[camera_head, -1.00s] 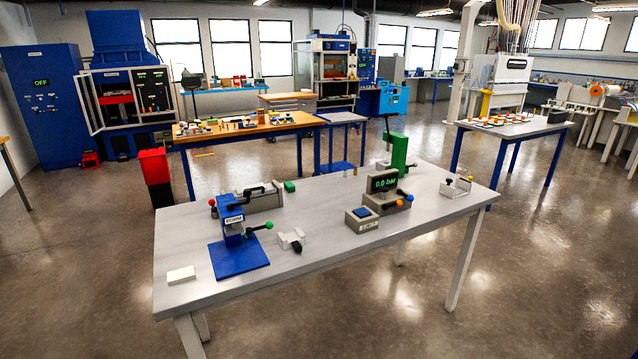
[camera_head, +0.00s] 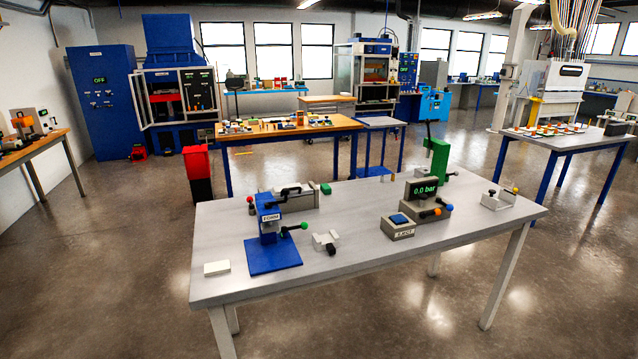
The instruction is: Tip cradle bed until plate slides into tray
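Neither of my grippers is in view. I cannot clearly pick out the cradle bed, the plate or the tray. A small pale fixture (camera_head: 325,242) with a dark knob sits at the middle front of the near grey table (camera_head: 350,258). A clear or white open holder (camera_head: 499,201) with small knobs stands near the table's right end. A flat white block (camera_head: 217,268) lies at the front left corner. Whether any of these is a task object, I cannot tell.
A blue press (camera_head: 269,228) on a blue base, a grey box with a blue button (camera_head: 398,229), a gauge reading 0.0 bar (camera_head: 423,190) and a green lever press (camera_head: 437,158) stand on the table. Floor (camera_head: 110,270) left of it is clear.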

